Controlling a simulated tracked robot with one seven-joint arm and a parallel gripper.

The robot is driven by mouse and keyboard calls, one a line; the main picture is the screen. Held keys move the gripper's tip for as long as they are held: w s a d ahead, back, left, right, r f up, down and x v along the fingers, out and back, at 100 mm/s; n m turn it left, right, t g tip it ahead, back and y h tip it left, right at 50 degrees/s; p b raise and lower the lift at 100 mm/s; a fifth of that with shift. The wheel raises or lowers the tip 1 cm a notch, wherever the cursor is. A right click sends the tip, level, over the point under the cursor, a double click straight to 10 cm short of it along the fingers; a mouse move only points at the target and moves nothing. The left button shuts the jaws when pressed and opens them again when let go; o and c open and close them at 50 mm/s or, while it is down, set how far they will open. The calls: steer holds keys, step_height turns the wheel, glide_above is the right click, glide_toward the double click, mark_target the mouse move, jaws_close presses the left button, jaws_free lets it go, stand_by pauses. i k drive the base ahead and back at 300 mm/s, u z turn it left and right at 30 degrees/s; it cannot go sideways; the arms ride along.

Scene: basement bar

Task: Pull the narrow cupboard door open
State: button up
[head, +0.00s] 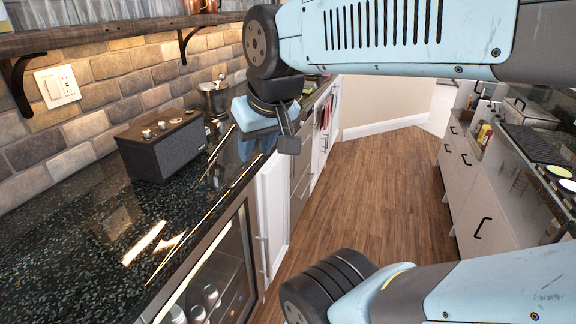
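The narrow white cupboard door (273,205) is in the left counter front, between the glass-fronted fridge and a stack of drawers. A slim upright handle (262,252) shows near its left edge. Whether the door is shut or slightly ajar is hard to tell from this angle. My gripper (289,142) hangs from the pale blue arm and appears over the counter edge, above the door in the picture. It looks apart from the handle. I see it from the side, so the gap between its fingers is hidden.
The glass-fronted fridge (212,282) is left of the door. A dark speaker box (163,146) and a metal pot (213,98) stand on the black counter (70,235). The wooden floor (360,190) is clear up to the white cabinets (478,205) on the right.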

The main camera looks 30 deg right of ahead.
mark_target(271, 182)
steer(key=z, duration=0.6)
steer(key=k, duration=0.7)
steer(key=z, duration=0.85)
steer(key=k, duration=0.55)
steer(key=z, duration=0.5)
steer(key=i, duration=0.8)
steer(key=u, duration=0.65)
steer(key=i, duration=1)
steer(key=u, duration=0.95)
steer(key=i, duration=0.45)
steer(key=u, duration=0.3)
